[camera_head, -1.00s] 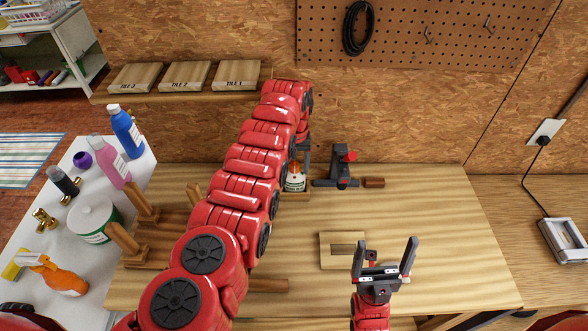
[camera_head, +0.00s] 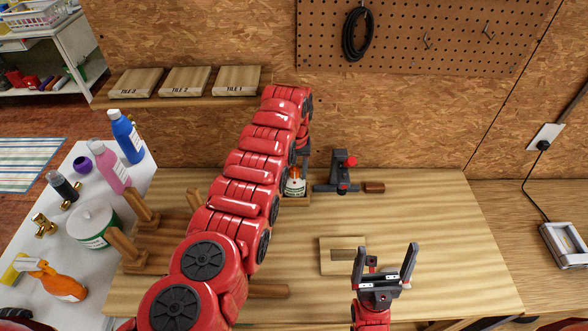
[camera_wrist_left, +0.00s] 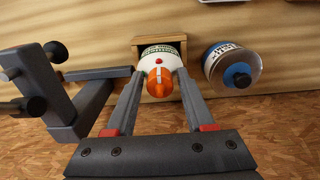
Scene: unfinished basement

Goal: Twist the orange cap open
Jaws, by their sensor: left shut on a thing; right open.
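A small white bottle with an orange cap stands in a wooden holder at the back of the workbench. In the left wrist view the orange cap (camera_wrist_left: 160,82) faces the camera, on the white bottle (camera_wrist_left: 155,60). My right gripper (camera_head: 386,265) is open and empty above the front of the bench.
A dark clamp with a red knob (camera_head: 342,172) stands right of the bottle. A wooden block with a slot (camera_head: 342,256) lies mid-bench. Bottles crowd a white table at left. The bench's right part is clear.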

